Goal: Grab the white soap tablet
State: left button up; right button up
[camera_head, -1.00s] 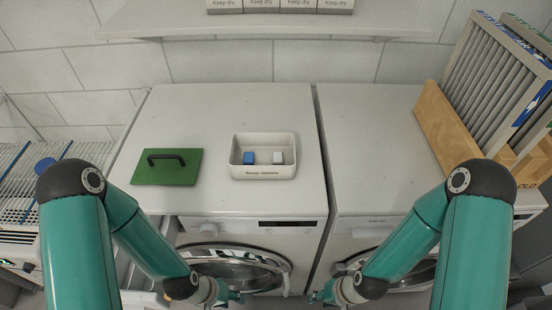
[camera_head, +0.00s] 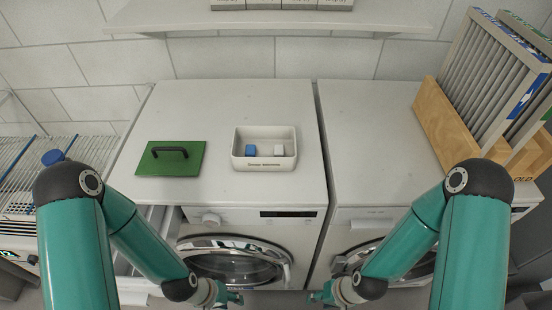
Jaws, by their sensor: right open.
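A white soap tablet (camera_head: 279,150) lies in a small white tray (camera_head: 264,165) on top of the left washing machine. A blue tablet (camera_head: 250,151) lies beside it to the left, apart from it, in the same tray. My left gripper (camera_head: 236,298) is low in front of the left machine, below and well short of the tray; its fingers are small and I cannot tell their opening. My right gripper (camera_head: 316,297) is low in front of the machines to its right, open and empty, also away from the tray.
A green lid with a black handle (camera_head: 171,158) lies left of the tray. A wooden rack with upright panels (camera_head: 462,130) stands on the right machine (camera_head: 375,140). A shelf (camera_head: 280,18) runs along the wall above. The machine top between tray and rack is clear.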

aim_at(278, 150)
jog(key=u, duration=0.05)
jog(key=k, duration=0.4)
jog(key=i, duration=0.2)
jog(key=u, duration=2.4)
jog(key=k, duration=1.85)
jog(key=z, duration=0.8)
jog(key=i, duration=1)
jog(key=z, duration=0.05)
